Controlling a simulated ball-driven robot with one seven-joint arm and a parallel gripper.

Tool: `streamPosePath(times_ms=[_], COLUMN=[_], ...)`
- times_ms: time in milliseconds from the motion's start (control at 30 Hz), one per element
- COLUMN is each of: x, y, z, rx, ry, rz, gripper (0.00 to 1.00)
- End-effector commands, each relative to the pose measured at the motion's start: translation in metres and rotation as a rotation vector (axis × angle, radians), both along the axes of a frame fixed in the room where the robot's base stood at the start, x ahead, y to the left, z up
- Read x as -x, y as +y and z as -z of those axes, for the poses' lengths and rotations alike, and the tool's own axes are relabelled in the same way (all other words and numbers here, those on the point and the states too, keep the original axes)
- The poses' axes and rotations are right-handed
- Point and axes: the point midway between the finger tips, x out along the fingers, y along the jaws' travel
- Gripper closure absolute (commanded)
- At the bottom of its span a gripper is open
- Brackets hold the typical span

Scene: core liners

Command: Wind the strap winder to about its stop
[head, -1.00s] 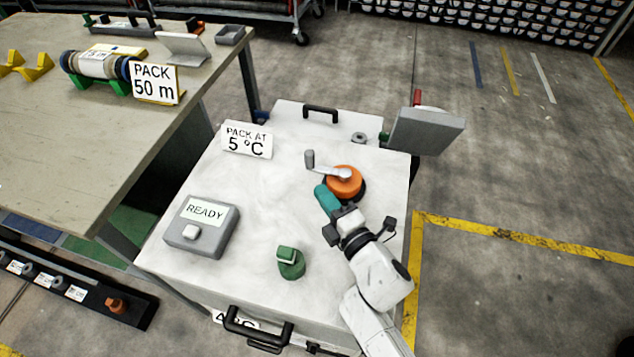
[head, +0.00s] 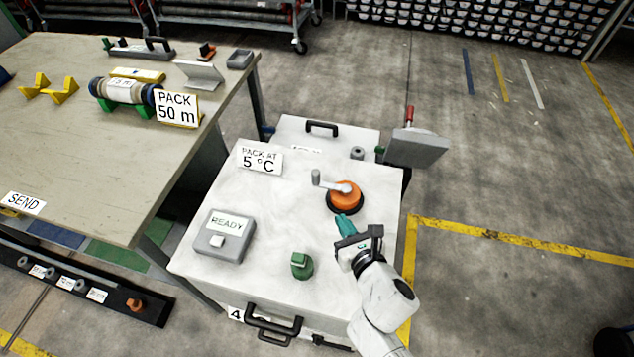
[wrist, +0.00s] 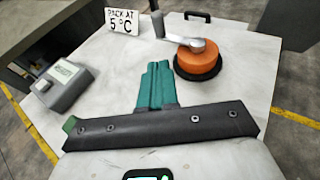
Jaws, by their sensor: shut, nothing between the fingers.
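The strap winder is an orange drum (head: 345,196) on a dark base, with a grey crank on top, standing on the white box lid. Its crank handle (head: 316,177) stands upright at the left end of the arm. In the wrist view the orange drum (wrist: 200,62) is at the upper right, with the crank handle (wrist: 158,24) to its left. My gripper (head: 345,222) is on the near side of the winder, its teal fingers (wrist: 157,70) together and empty. In the wrist view they are apart from the drum and the handle.
A grey READY box (head: 225,238) and a green knob (head: 302,265) are on the white lid (head: 265,205). A "PACK AT 5 °C" sign (head: 260,158) stands at its back left. A grey panel (head: 418,148) stands at the back right. The workbench (head: 80,160) is at left.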

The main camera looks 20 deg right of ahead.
Motion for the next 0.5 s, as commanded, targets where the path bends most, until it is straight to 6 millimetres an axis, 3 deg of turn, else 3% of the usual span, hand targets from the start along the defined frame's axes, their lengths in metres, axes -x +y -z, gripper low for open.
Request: streamPosePath(times_ms=[167, 500], x=[-0.013, -0.075], y=[-0.001, -0.003], z=[0.005, 0.025], rx=[0.013, 0.011], ry=[0.001, -0.001], rz=[0.000, 0.000], gripper=[1.00, 1.00])
